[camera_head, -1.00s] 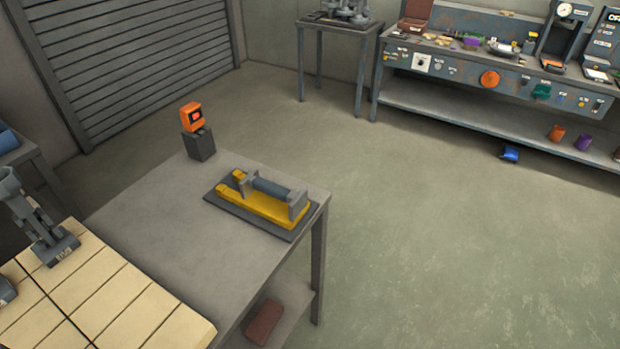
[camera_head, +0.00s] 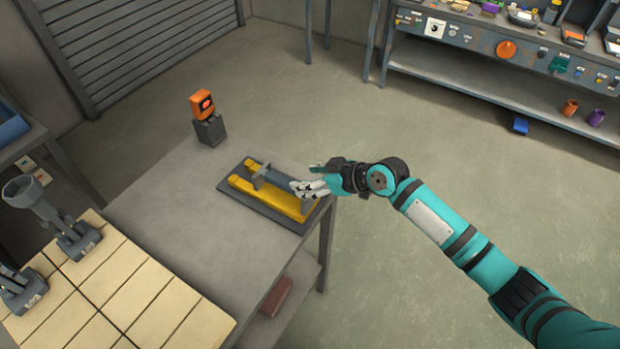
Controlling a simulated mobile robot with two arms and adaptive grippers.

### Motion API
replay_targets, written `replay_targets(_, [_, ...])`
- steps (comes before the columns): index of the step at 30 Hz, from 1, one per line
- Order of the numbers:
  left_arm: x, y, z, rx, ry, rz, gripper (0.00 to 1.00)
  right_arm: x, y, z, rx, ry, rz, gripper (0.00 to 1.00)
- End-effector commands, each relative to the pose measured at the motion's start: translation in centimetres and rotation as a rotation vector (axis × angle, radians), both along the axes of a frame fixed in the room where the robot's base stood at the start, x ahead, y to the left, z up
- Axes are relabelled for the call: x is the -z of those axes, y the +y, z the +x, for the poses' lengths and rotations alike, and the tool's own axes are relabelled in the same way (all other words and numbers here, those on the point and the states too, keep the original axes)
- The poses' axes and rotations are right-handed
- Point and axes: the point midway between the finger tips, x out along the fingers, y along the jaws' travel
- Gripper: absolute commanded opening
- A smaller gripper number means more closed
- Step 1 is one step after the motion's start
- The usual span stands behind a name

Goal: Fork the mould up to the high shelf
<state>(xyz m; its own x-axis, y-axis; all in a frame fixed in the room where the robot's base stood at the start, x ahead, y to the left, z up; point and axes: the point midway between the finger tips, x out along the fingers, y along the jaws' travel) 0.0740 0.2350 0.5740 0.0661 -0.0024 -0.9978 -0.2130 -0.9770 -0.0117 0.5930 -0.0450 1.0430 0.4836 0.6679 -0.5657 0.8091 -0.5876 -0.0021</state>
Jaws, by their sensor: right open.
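A yellow fork tool (camera_head: 272,197) with a grey cylindrical handle lies on a dark plate (camera_head: 250,207) on the grey table. My right gripper (camera_head: 311,184) is open at the right end of the fork, over or beside its handle; contact is unclear. Gripper and hand hide that end of the tool. A grey cup-topped piece (camera_head: 52,215), likely the mould, stands upright on cream bricks (camera_head: 120,285) at left. A second similar grey piece (camera_head: 20,288) is partly cut off by the left edge. My left gripper is not in view. I cannot make out the high shelf.
An orange device on a dark block (camera_head: 208,118) stands at the table's back corner. A reddish block (camera_head: 277,297) lies on the table's lower shelf. A cluttered workbench (camera_head: 480,60) stands at the back right. The floor between is clear.

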Motion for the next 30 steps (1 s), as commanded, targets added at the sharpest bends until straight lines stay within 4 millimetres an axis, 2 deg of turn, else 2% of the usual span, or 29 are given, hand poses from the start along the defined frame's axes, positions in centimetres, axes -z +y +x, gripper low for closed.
replay_targets(3, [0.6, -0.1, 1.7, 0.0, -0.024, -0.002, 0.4, 0.7, 0.6, 0.3, -0.001, 0.001, 0.002, 0.58])
replay_targets(7, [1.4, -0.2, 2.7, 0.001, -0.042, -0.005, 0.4, 1.4, 1.4, 0.9, -0.001, 0.001, 0.002, 0.58])
replay_targets(17, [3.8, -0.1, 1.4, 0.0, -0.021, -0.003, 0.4, 3.4, 3.6, 2.5, 0.0, 0.001, 0.001, 0.58])
replay_targets(30, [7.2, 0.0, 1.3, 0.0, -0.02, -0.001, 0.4, 5.6, 6.3, 4.4, -0.001, 0.002, 0.001, 0.58])
